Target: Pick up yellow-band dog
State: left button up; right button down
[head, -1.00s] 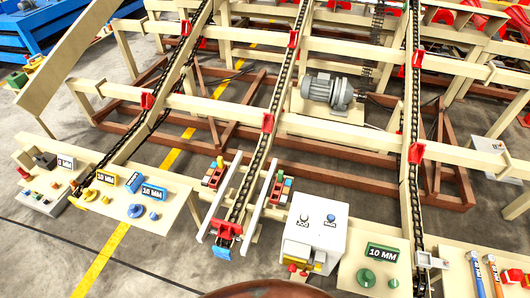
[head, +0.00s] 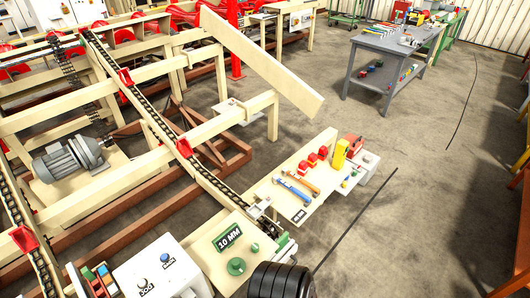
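I cannot make out a yellow band on any dog from here. Several small red blocks (head: 313,158) stand in a row on the cream bench (head: 292,205) right of the chain; they may be dogs, but their bands are too small to tell. A yellow upright piece (head: 340,154) stands at the right end of that row. Red dogs also sit on the chains, one on the right chain (head: 184,148) and one on the left chain (head: 24,238). Neither of my grippers is in view.
Two pliers-like tools (head: 292,190) lie on the cream bench. A green 10 MM sign (head: 228,238) and green knobs (head: 236,266) are left of it. A grey workbench (head: 385,48) with small parts stands at the back. The floor on the right is mostly clear.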

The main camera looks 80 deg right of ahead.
aim_at(312, 159)
jog(key=z, duration=3.9)
jog(key=k, duration=1.15)
jog(key=z, duration=1.05)
jog(key=i, duration=0.65)
jog(key=u, duration=0.45)
jog(key=i, duration=2)
jog(key=u, duration=1.1)
jog(key=i, duration=1.15)
jog(key=u, duration=1.75)
jog(key=i, duration=0.6)
jog(key=u, duration=0.45)
